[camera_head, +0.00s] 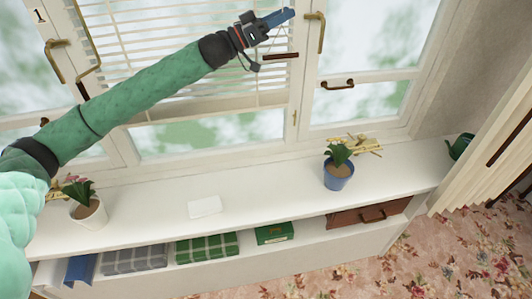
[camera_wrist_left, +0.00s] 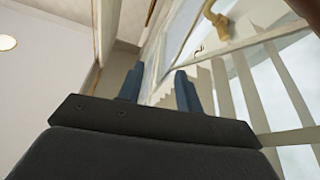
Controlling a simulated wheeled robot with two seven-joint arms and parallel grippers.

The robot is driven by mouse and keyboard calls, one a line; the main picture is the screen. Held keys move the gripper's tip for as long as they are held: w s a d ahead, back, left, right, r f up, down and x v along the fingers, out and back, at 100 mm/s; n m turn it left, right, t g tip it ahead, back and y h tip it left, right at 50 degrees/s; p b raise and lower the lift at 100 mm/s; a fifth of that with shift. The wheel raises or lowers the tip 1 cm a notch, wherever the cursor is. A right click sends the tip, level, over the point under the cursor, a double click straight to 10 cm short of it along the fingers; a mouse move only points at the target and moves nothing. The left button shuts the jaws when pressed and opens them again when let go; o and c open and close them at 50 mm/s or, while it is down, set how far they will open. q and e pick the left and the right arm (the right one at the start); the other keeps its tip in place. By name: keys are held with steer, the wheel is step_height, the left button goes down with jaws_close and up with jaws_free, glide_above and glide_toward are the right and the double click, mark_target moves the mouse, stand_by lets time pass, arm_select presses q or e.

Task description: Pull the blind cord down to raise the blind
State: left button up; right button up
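The blind (camera_head: 165,50) has pale slats and hangs over the middle window pane, with its lower edge above the clear bottom part of the glass. Its slats also show in the left wrist view (camera_wrist_left: 245,85). I cannot clearly make out the blind cord; a thin pale line runs below my left gripper, but I cannot tell what it is. My left gripper (camera_head: 283,16) is raised in front of the blind's upper right edge, close to the window frame. In the left wrist view its two blue fingers (camera_wrist_left: 157,82) stand apart with nothing visible between them. My right gripper is not in view.
Brass window handles (camera_head: 317,32) stick out near my left gripper; one shows in the left wrist view (camera_wrist_left: 214,20). Below, a white sill (camera_head: 265,190) carries a white pot (camera_head: 90,215), a blue pot (camera_head: 338,176) and a white card (camera_head: 205,206). A curtain (camera_head: 490,150) hangs right.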

arm_select(q)
steer(key=shift+s+a+f+b, duration=0.1)
steer(key=shift+a+f+b, duration=0.55)
steer(key=shift+b, duration=0.15)
steer(key=b+v, duration=0.3)
steer(key=v, duration=0.3)
steer(key=s+d+f+n+t+y+b, duration=0.1)
steer(key=d+f+n+t+y, duration=0.15)
steer(key=f, duration=0.55)
steer(key=s+d+f+n+t+y, duration=0.2)
steer(key=d+f+t, duration=0.15)
steer(key=f, duration=0.45)
steer(key=s+a+f+n+y+b, duration=0.1)
steer(key=s+f+y, duration=0.3)
steer(key=f, duration=0.6)
steer(key=s+a+f+n+y+b, duration=0.1)
steer(key=s+f+n+y, duration=0.2)
steer(key=f, duration=0.7)
steer(key=shift+s+a+f+y, duration=0.35)
steer(key=shift+s+y, duration=0.4)
steer(key=shift+s, duration=0.1)
steer(key=shift+r, duration=0.1)
